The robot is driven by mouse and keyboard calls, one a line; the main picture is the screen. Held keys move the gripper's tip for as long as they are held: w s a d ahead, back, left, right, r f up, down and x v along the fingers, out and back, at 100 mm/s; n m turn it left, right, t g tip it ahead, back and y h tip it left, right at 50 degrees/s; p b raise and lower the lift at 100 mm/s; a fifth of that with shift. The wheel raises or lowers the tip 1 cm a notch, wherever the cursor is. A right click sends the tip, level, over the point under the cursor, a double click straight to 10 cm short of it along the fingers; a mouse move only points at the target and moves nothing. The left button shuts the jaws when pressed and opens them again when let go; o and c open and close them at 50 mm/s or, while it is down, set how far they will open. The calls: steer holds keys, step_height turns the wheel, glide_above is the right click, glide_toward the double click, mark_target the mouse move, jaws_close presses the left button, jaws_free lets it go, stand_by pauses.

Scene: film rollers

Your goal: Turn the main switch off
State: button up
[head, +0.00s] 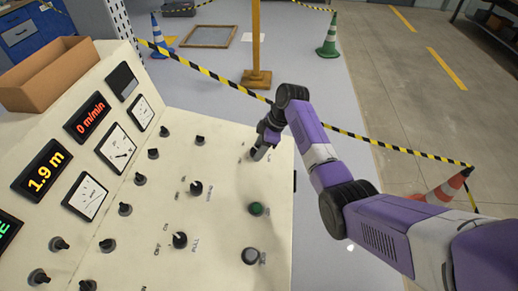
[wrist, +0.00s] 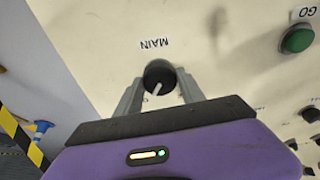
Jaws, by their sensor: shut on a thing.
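The main switch (wrist: 160,78) is a round black knob with a light pointer line, beside a label reading MAIN, in the wrist view. The pointer line is slanted. My gripper (wrist: 158,92) has one finger on each side of the knob and is shut on it. In the head view my gripper (head: 260,151) is at the far right part of the cream control panel (head: 225,160) and hides the switch there.
A green GO button (head: 256,209) and a grey button (head: 250,256) sit on the panel nearer me. Several black knobs and displays fill its left side. An open cardboard box (head: 50,75) stands on top. Striped tape (head: 365,138) runs behind my arm.

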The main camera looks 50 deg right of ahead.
steer(key=shift+f+n+b, duration=0.1)
steer(key=shift+n+b, duration=0.2)
steer(key=shift+n, duration=0.1)
steer(key=n+b, duration=0.2)
steer(key=n, duration=0.1)
steer(key=n+g+b, duration=0.1)
steer(key=n+b, duration=0.1)
steer(key=n, duration=0.1)
steer(key=shift+d+f+n+y+b, duration=0.1)
steer(key=shift+n+y+b, duration=0.2)
steer(key=n+b, duration=0.2)
steer(key=n, duration=0.2)
steer(key=shift+w+g+b, duration=0.1)
steer(key=shift+g+b, duration=0.2)
steer(key=shift+b, duration=0.05)
steer(key=shift+r+n+b, duration=0.2)
steer(key=shift+n+b, duration=0.4)
steer(key=shift+n, duration=0.7)
steer(key=o, duration=1.4)
steer(key=shift+c, duration=0.2)
